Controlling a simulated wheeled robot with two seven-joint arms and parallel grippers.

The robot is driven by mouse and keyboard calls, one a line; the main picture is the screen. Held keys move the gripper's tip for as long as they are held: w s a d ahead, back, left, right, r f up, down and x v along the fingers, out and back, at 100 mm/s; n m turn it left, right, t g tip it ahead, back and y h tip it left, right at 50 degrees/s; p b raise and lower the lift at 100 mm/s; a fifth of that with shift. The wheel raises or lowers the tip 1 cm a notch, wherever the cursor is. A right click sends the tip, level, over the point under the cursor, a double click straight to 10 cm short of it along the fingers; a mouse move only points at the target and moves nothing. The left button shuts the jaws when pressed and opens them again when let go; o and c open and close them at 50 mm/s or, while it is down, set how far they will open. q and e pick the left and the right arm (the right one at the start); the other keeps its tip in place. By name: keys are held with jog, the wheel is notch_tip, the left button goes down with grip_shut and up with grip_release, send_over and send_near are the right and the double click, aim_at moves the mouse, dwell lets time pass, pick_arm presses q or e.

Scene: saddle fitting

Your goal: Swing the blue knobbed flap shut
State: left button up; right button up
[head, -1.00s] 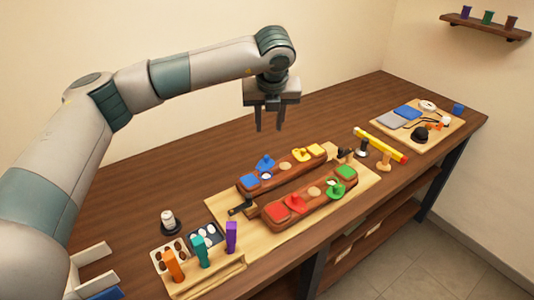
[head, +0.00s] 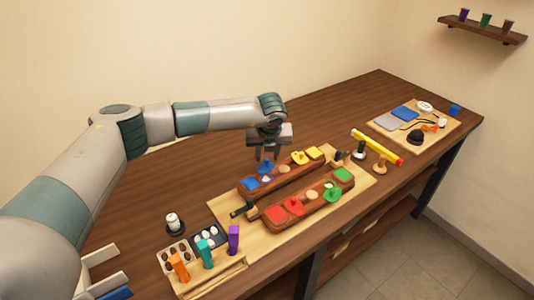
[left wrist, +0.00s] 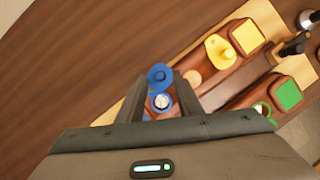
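The blue knobbed flap (head: 264,168) stands swung out on the far side of the rear wooden block, beside a blue square (head: 251,182). A pocket with something white in it (head: 266,179) is exposed beside the flap. My left gripper (head: 266,155) is low over the flap with its fingers pointing down. In the left wrist view the fingers (left wrist: 161,88) are apart, with the blue flap (left wrist: 160,75) and white-filled pocket (left wrist: 161,102) showing between them. I cannot tell whether a finger touches the knob. My right gripper is not in view.
Yellow (head: 299,157), red (head: 293,205) and green (head: 334,194) flaps sit nearby on the two blocks on a pale board (head: 228,211). Upright coloured pegs (head: 205,254) stand front left. The table behind the blocks is clear.

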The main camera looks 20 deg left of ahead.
aim_at(265, 165)
pick_arm(q)
jog(key=shift+x, duration=1.25)
grip_shut()
